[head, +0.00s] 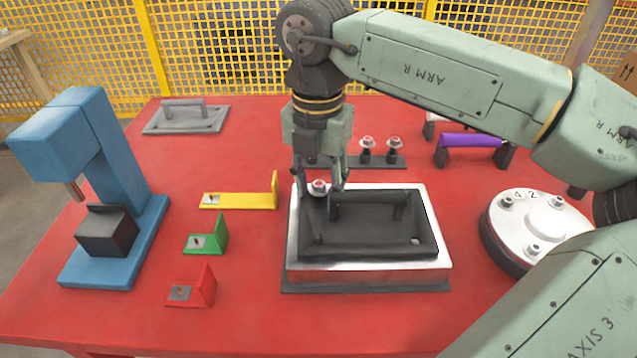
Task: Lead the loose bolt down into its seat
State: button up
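The loose bolt (318,186), with a pale flanged head and a red top, is at the back-left corner of the dark cover (370,243). The cover lies on a silver block (360,272). My gripper (321,191) points down over that corner, one finger on each side of the bolt head. The fingers look apart from the head, with a gap on both sides. The bolt's shank and its seat are hidden, so I cannot tell how deep the bolt sits. The front-right corner of the cover shows a bright empty hole.
Two similar bolts (381,142) stand in a dark rack (385,162) behind the block. A raised handle (368,196) crosses the cover close to my right finger. A round silver flange (535,222) is at right, a blue press (118,165) at left. Yellow, green and red brackets stand left of the block.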

jog(key=shift+o, duration=0.5)
notch_tip(320, 180, up, 12)
dwell(0.3)
